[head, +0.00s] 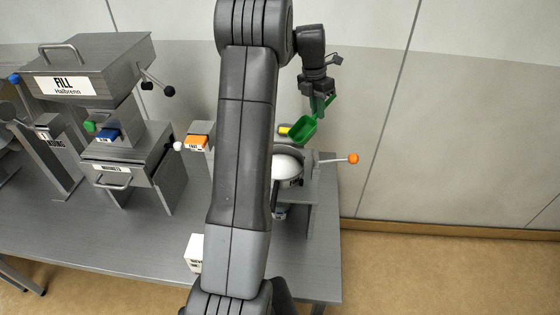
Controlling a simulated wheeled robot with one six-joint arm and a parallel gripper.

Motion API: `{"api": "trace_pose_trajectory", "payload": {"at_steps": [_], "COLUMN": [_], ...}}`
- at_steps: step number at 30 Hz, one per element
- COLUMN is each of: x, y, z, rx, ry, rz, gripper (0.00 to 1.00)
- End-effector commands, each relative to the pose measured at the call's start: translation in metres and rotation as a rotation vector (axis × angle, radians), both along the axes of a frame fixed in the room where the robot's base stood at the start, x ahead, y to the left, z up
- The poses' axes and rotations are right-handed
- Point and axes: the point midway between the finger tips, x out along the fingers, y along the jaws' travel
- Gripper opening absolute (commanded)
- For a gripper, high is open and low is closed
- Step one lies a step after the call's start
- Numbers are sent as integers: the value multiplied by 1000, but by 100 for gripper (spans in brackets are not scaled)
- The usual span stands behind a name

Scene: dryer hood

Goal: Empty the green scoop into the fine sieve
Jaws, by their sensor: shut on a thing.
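The green scoop (301,128) is held in the air near the right end of the table. My gripper (319,90) is shut on its upright green handle, with the scoop's bowl below and to the left of the jaws. The bowl looks tilted; I cannot tell what is in it. Below it stands a round grey vessel (297,182) with a white, heaped or domed surface inside. It seems to be the fine sieve, but its small label is too blurred to read surely. My arm hides its left part.
A rod with an orange knob (352,158) sticks out right of the round vessel. A yellow piece (284,130) is behind it. An orange-tabbed grey post (197,143) and a grey machine labelled FILL (90,72) stand left. A white box (194,252) is at the front. The wall is behind.

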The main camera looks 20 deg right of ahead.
Motion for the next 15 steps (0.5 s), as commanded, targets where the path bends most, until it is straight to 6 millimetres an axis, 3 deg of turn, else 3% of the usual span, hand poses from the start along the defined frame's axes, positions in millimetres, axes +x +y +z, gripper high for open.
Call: {"api": "trace_pose_trajectory", "payload": {"at_steps": [15], "x": [13], "y": [-30], "z": [-36], "rx": [202], "ry": [88], "rz": [-1], "gripper": [0]}}
